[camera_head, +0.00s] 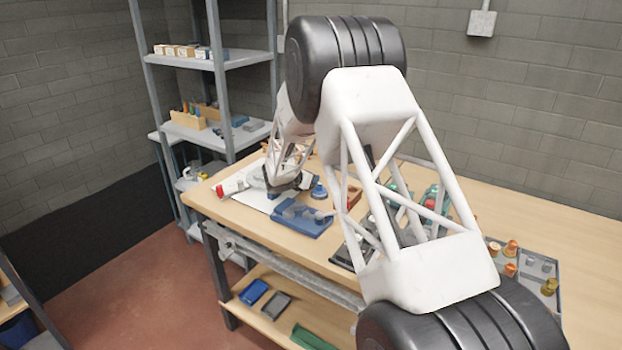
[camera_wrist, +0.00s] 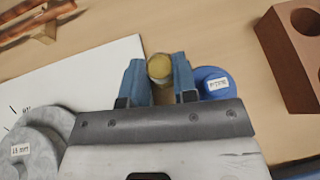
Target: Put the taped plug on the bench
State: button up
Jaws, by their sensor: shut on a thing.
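In the wrist view a round yellowish plug (camera_wrist: 159,66), which looks like the taped plug, sits between the blue fingertips of my gripper (camera_wrist: 158,78). My gripper is shut on it. I cannot tell whether the plug touches the wooden bench (camera_wrist: 215,35) or is held just above it. In the head view my gripper (camera_head: 288,184) is over the far left part of the bench (camera_head: 560,210), near the white sheet, and the plug is hidden there.
A blue labelled disc (camera_wrist: 213,82) is close beside the right finger. A brown block with holes (camera_wrist: 292,60) stands further right. A grey "15 mm" disc (camera_wrist: 35,150), a white sheet (camera_wrist: 80,80) and copper pipes (camera_wrist: 35,15) lie left. A blue tray (camera_head: 300,222) is nearby.

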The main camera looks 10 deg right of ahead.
jog(key=o, duration=0.7)
jog(key=shift+c, duration=0.2)
jog(key=shift+s+a+r, duration=0.2)
jog(key=shift+a+r, duration=0.1)
jog(key=shift+a, duration=0.05)
jog(key=v, duration=1.1)
jog(key=shift+s, duration=0.1)
